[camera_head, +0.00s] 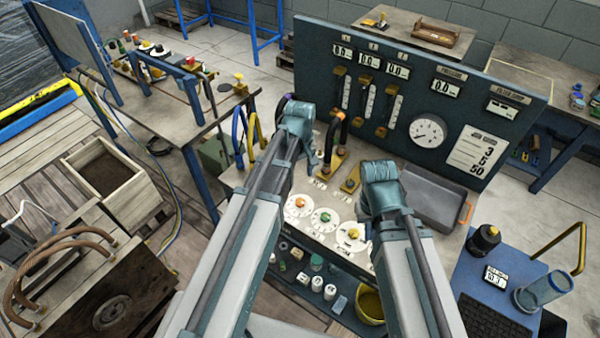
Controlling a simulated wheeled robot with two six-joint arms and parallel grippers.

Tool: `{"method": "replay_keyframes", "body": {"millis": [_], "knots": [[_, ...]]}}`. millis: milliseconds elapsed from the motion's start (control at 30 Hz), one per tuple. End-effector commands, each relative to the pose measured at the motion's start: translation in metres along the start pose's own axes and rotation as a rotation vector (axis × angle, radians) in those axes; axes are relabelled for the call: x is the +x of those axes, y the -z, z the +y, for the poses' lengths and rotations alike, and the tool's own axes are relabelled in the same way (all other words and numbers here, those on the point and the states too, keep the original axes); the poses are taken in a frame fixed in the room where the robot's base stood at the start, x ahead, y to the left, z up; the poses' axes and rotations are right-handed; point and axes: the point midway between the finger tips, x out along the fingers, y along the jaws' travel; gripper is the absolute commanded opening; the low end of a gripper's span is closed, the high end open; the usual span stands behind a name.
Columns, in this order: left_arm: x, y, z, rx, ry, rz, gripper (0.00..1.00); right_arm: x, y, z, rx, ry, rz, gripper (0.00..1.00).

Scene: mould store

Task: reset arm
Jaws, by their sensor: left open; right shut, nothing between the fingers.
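My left arm (235,245) comes in from the bottom and reaches up to a teal joint (297,118) in front of the bench with the gauge panel. My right arm (415,270) also comes in from the bottom and ends at a teal joint (381,183) lower and further right. I cannot make out the fingers of either gripper. No object shows held at the visible end of either arm.
The gauge panel (460,95) stands behind the arms, with a grey tray (437,193) on its bench. A yellow bucket (369,303) is below. A blue table (500,262) stands right, a wooden box (112,180) left.

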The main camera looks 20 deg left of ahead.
Motion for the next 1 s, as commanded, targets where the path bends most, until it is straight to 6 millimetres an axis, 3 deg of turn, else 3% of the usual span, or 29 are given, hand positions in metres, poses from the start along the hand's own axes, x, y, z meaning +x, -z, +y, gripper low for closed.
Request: {"method": "replay_keyframes", "body": {"millis": [100, 633, 767, 900, 1000], "knots": [[-0.008, 0.000, 0.000, 0.000, 0.000, 0.000, 0.71, -0.008, -0.001, 0.001, 0.000, 0.000, 0.000, 0.00], [-0.006, -0.003, 0.000, 0.012, 0.001, 0.000, 0.71, -0.006, 0.000, 0.001, 0.000, 0.000, 0.000, 0.00], [0.001, -0.043, -0.002, 0.199, 0.019, 0.003, 0.71, 0.001, 0.000, 0.000, 0.000, 0.000, 0.000, 0.00], [0.011, -0.107, -0.010, 0.572, 0.058, 0.006, 0.71, 0.012, 0.001, -0.001, 0.000, 0.000, 0.000, 0.00], [0.016, -0.143, -0.018, 0.807, 0.084, 0.006, 0.71, 0.017, 0.001, -0.002, 0.001, 0.000, 0.000, 0.00]]}}
